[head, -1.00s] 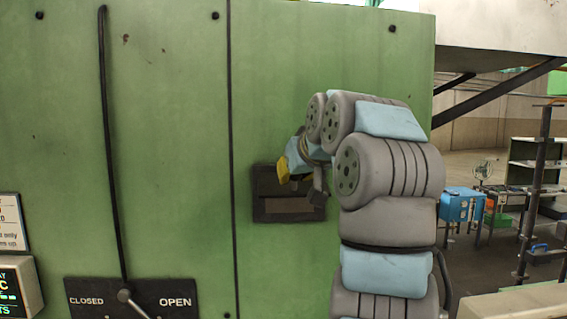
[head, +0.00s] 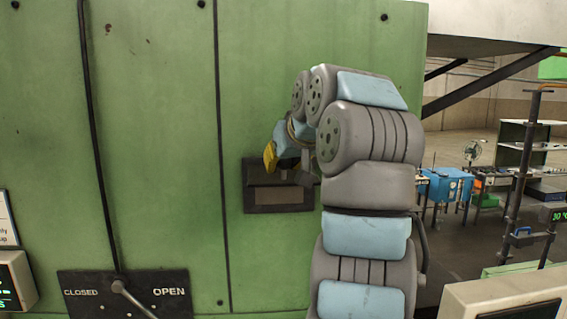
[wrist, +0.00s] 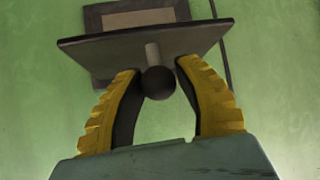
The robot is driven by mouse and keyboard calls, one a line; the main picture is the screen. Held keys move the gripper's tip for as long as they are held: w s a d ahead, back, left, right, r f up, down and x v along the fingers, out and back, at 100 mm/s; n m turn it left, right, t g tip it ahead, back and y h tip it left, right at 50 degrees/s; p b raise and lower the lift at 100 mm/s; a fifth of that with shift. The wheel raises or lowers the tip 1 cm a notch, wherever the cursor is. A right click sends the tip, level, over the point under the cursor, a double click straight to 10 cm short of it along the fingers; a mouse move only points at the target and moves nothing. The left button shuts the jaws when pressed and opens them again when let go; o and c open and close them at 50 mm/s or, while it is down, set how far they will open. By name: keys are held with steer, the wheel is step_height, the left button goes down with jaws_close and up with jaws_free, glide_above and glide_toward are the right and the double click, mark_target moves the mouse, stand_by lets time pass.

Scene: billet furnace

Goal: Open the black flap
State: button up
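The black flap (wrist: 145,45) is tilted out from its dark frame (head: 280,209) on the green furnace wall. A brownish inner area (head: 278,196) shows below it in the head view, and at the top of the wrist view (wrist: 138,18). A round dark knob (wrist: 158,83) stands out from the flap on a short pale stem. My gripper (wrist: 158,75) has its yellow fingers on both sides of the knob, closed around it, with the tips close to the flap. In the head view, my gripper (head: 285,160) partly hides the flap.
A blue box (head: 446,185), a shelf (head: 525,150) and a dark post (head: 513,180) stand right, beyond the furnace. The wall around the flap is clear.

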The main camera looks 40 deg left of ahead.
steer(key=o, duration=0.3)
steer(key=shift+o, duration=0.2)
steer(key=shift+d, duration=0.1)
steer(key=shift+s+d+r, duration=0.25)
steer(key=shift+r, duration=0.05)
steer(key=shift+d, duration=0.4)
steer(key=s+d, duration=0.5)
steer(key=d, duration=0.5)
steer(key=shift+s, duration=0.2)
